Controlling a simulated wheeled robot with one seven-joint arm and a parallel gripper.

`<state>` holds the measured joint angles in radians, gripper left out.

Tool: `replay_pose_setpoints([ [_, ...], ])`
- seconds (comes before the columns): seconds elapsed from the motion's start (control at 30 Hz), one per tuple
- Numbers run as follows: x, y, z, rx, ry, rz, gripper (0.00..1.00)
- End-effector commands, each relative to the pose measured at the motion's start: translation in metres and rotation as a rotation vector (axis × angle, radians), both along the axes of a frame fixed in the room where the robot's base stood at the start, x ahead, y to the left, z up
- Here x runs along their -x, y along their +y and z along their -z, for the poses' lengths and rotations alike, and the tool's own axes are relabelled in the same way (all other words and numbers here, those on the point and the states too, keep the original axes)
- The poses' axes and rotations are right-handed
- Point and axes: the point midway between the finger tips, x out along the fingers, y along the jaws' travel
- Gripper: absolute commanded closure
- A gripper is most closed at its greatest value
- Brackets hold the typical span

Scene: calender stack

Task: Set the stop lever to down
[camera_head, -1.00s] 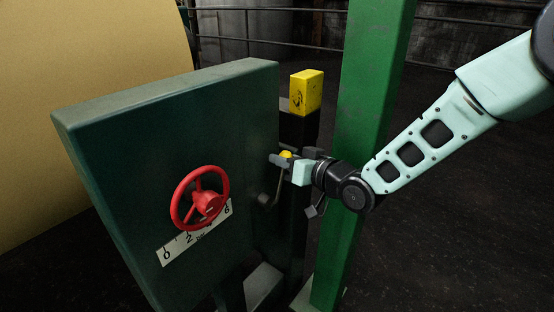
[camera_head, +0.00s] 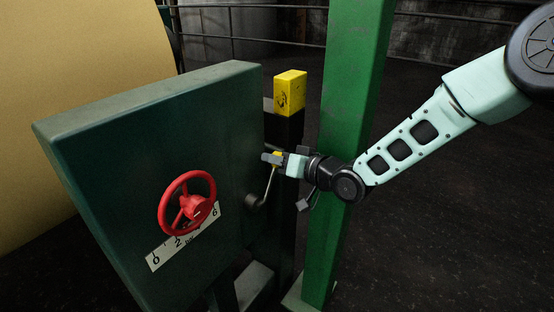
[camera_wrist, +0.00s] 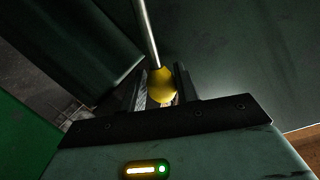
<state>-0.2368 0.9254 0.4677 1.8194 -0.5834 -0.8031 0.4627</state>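The stop lever is a thin metal rod (camera_head: 271,182) with a yellow knob (camera_head: 278,154), on the right side of the dark green cabinet. It rises from a dark round pivot (camera_head: 253,200) and leans slightly right, knob uppermost. My gripper (camera_head: 271,157) is at the knob. In the wrist view, the knob (camera_wrist: 161,86) sits between the two fingers of my gripper (camera_wrist: 163,88), which look closed against its sides. The rod (camera_wrist: 148,35) runs away from the knob to the top of that view.
The cabinet (camera_head: 130,160) carries a red handwheel (camera_head: 187,204) over a numbered scale plate (camera_head: 185,240). A yellow-topped post (camera_head: 290,92) and a green column (camera_head: 350,90) stand close to my gripper and wrist. A large tan roll (camera_head: 80,90) is at left.

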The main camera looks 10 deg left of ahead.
Motion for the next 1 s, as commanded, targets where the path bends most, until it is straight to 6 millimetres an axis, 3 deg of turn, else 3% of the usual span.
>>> replay_pose_setpoints([
  [0.47, 0.003, -0.009, -0.001, 0.002, -0.001, 0.001, 0.52],
  [1.0, 0.058, -0.110, -0.024, 0.003, 0.000, 0.004, 0.52],
])
